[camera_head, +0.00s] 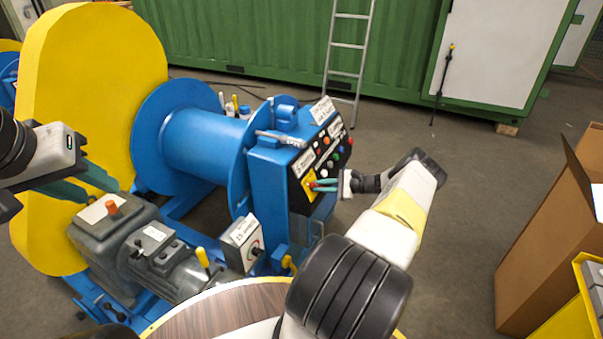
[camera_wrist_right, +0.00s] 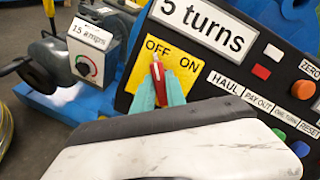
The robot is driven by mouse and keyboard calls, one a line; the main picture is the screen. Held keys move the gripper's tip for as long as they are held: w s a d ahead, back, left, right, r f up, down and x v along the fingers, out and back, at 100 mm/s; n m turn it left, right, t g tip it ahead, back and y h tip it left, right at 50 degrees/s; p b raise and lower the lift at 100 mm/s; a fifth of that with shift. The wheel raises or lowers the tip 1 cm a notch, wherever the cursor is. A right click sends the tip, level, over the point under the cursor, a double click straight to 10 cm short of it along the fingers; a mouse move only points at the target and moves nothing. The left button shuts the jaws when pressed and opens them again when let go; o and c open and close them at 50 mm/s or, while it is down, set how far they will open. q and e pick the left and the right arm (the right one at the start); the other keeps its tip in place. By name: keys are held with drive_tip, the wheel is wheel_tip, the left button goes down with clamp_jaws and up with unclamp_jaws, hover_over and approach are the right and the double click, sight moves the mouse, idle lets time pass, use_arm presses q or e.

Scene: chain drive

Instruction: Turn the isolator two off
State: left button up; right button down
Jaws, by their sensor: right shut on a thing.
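A red switch handle (camera_wrist_right: 156,72) stands on a yellow plate (camera_wrist_right: 193,88) marked OFF and ON, on the black panel of the blue winch. Its visible tip points up near the word OFF; its lower part is between my fingers. No isolator number is readable. My right gripper (camera_wrist_right: 160,96) is shut on this handle, one teal finger on each side. In the head view my right gripper (camera_head: 324,185) reaches the yellow plate (camera_head: 309,186) from the right. My left gripper (camera_head: 92,184) is open and empty above the grey gearbox at the left.
The panel has several buttons beside the plate and a white "5 turns" label (camera_wrist_right: 204,27). A grey box with a knob (camera_head: 243,243) stands below left of the panel. A large yellow disc (camera_head: 85,110) is near my left arm. A cardboard box (camera_head: 545,235) stands at the right.

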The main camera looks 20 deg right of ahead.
drive_tip(key=shift+f+n, duration=0.1)
drive_tip(key=shift+n, duration=0.5)
drive_tip(key=shift+g, duration=0.3)
drive_tip(key=c, duration=1.4)
unclamp_jaws()
drive_tip(key=shift+o, duration=0.2)
drive_tip(key=v, duration=0.8)
